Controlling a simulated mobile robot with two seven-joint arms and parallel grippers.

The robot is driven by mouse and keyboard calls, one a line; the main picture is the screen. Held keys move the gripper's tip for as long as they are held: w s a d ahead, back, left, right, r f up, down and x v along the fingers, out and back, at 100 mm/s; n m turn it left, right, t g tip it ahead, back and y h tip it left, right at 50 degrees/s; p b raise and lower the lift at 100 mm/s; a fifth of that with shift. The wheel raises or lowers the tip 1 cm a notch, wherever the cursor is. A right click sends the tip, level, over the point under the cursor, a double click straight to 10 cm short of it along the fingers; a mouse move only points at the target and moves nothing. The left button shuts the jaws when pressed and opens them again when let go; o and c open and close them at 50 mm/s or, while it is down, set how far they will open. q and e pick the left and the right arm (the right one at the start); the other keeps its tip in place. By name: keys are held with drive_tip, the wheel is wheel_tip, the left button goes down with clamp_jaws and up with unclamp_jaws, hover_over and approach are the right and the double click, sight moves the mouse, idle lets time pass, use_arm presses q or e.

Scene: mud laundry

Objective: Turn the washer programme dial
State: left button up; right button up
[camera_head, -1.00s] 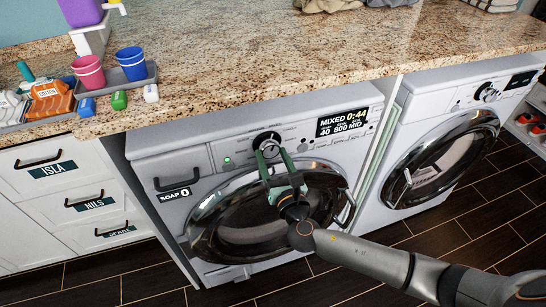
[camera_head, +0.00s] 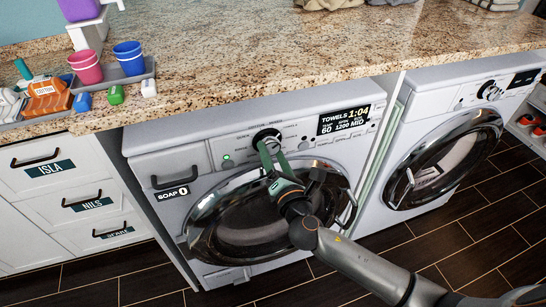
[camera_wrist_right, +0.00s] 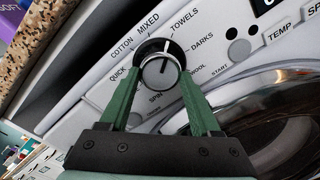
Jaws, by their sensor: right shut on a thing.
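The washer (camera_head: 170,148) stands under the counter, with its programme dial (camera_head: 267,135) on the front panel above the round door. In the right wrist view the dial (camera_wrist_right: 157,70) is a dark and silver knob with a white line. Printed programme names ring it, and the line points up towards TOWELS. The washer display (camera_head: 344,119) reads TOWELS 1:04, 60, 1200 MID. My right gripper (camera_head: 271,149) has its green fingers on either side of the dial and is shut on it. The fingers partly cover the dial. My left gripper is not in view.
The counter (camera_head: 280,60) overhangs just above the panel. The washer's glass door (camera_head: 240,220) is closed below my fingers. A second machine (camera_head: 450,110) stands to the right. Cups and packets sit on the counter at left, above labelled drawers (camera_head: 60,165).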

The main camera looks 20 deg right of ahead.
drive_tip(key=m+b, duration=0.1)
drive_tip(key=m, duration=0.3)
drive_tip(key=shift+m, duration=0.3)
drive_tip(key=m, duration=0.3)
drive_tip(key=shift+m+b, duration=0.3)
drive_tip(key=m, duration=0.4)
drive_tip(key=shift+r+y, duration=0.15)
drive_tip(key=shift+y, duration=0.15)
drive_tip(key=shift+m+p, duration=0.3)
drive_tip(key=shift+m, duration=1.8)
drive_tip(key=o, duration=1.4)
drive_tip(key=shift+d, duration=0.1)
